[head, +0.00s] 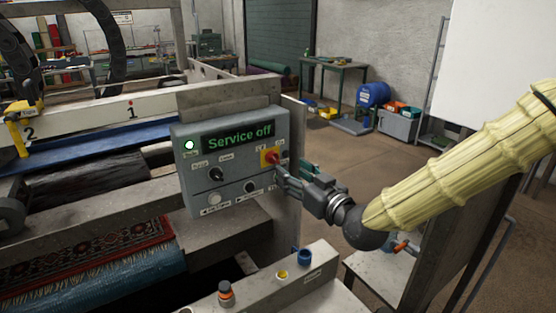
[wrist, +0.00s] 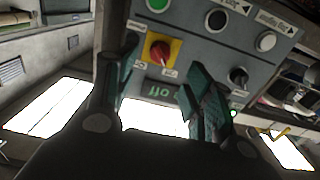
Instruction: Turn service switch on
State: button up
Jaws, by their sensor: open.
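The grey control box (head: 185,145) has a display (head: 240,136) that reads "Service off" in green letters. A red rotary switch (head: 269,157) on a yellow plate sits at the panel's right side. It also shows in the wrist view (wrist: 160,50), where the panel appears upside down. Small labels stand beside it; I cannot read them for certain. My gripper (head: 279,172) is open in front of the panel's right edge. In the wrist view my gripper's fingers (wrist: 160,78) are spread, with the red switch beyond and between them. Whether they touch the panel is unclear.
A patterned rug (head: 95,268) lies at left. Open floor lies behind my arm.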

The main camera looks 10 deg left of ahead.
aim_at(277, 161)
jog(key=p+x, duration=0.2)
jog(key=x, duration=0.6)
jog(key=shift+f+p, duration=0.1)
jog(key=shift+p, duration=0.2)
jog(key=c, duration=1)
